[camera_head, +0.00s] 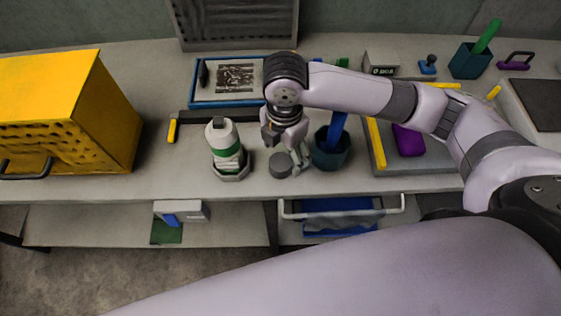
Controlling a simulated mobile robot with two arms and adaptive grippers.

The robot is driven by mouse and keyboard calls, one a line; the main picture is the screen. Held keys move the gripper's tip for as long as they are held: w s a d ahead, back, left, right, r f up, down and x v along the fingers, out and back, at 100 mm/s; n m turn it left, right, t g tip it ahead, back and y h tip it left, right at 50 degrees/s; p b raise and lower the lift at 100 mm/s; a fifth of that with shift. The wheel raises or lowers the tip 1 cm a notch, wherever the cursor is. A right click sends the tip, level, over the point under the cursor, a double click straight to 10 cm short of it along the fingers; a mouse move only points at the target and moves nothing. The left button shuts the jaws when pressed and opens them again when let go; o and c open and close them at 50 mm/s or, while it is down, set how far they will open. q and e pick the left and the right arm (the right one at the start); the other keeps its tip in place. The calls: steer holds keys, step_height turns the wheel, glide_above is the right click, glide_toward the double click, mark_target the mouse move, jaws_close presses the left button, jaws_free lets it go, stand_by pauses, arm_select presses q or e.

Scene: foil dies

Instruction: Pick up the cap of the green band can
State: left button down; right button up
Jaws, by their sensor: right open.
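The green band can (226,147), white with a green band, stands upright in a grey holder (231,175) left of centre on the bench. Its white top has a small dark piece on it. A dark grey round piece (280,166), which looks like the cap, lies on the bench to the right of the can. My right gripper (293,154) points down just above and beside this round piece. It is open, with no object visible between its fingers. Whether a finger touches the piece I cannot tell. My left gripper is not in view.
A yellow perforated box (118,110) stands at the left. A dark teal cup (331,152) with a blue item is close right of the gripper. A blue-framed tray (228,103) lies behind. A grey tray (430,164) with a purple block is at the right.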

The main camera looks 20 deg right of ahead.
mark_target(281, 161)
steer(key=f, duration=0.5)
steer(key=shift+w+a+f+p, duration=0.1)
steer(key=shift+a+p, duration=0.2)
steer(key=shift+p, duration=0.1)
steer(key=c, duration=0.9)
